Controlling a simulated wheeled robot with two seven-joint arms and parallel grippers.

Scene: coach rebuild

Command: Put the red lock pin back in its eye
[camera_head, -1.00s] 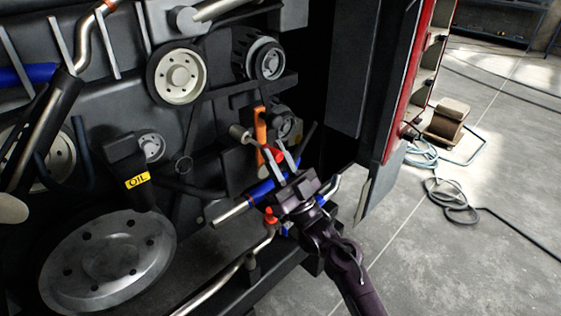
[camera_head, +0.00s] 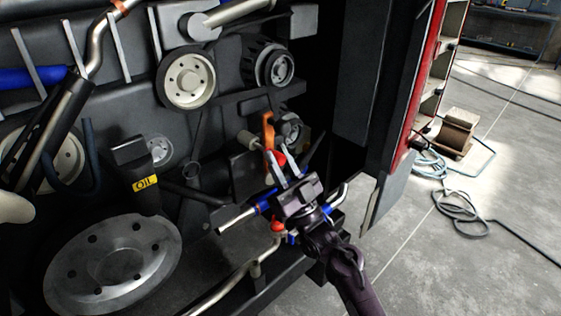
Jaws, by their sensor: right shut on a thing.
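My right gripper (camera_head: 277,157) reaches in from the lower right, its two pale fingers pointing up into the engine bay. It is shut on the small red lock pin (camera_head: 280,159), whose red part shows between the fingertips. An orange lever (camera_head: 268,131) stands upright just behind and above the fingertips; its lower part is covered by them. The eye cannot be made out; the fingers and lever hide that area. I cannot tell whether the pin touches the lever. My left gripper is out of view.
A blue-banded pipe (camera_head: 237,219) and a red fitting (camera_head: 277,226) lie just below the gripper. Pulleys (camera_head: 187,79) and a large flywheel (camera_head: 112,266) are to the left.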

